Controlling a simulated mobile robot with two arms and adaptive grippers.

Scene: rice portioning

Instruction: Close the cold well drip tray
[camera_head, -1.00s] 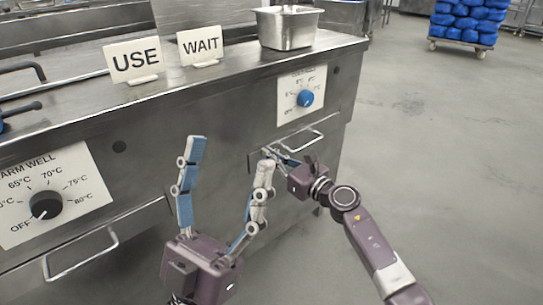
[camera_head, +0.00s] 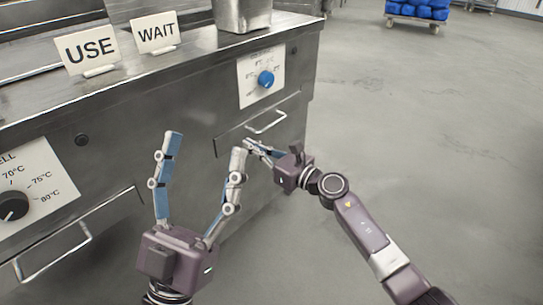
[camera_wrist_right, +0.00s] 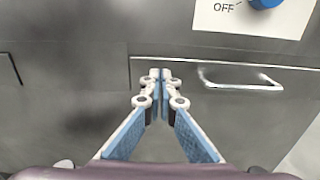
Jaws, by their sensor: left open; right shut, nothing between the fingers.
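The cold well drip tray (camera_head: 230,143) is a steel drawer front with a bar handle (camera_head: 266,122), below the blue knob on the counter's front. Its front (camera_wrist_right: 225,110) looks nearly flush in the right wrist view; I cannot tell whether a small gap is left. My right gripper (camera_head: 249,144) is shut and empty, its fingertips at the tray front, left of the handle. The tips also show in the right wrist view (camera_wrist_right: 160,76); contact is unclear. My left gripper (camera_head: 205,143) is open and empty in front of the counter, its right finger partly overlapping the view near the right fingertips.
A blue knob (camera_head: 266,79) sits above the tray. The warm well's black knob (camera_head: 14,205) and another drawer handle (camera_head: 52,252) are at left. USE (camera_head: 91,49) and WAIT (camera_head: 155,35) signs and a steel pan (camera_head: 242,14) stand on top.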

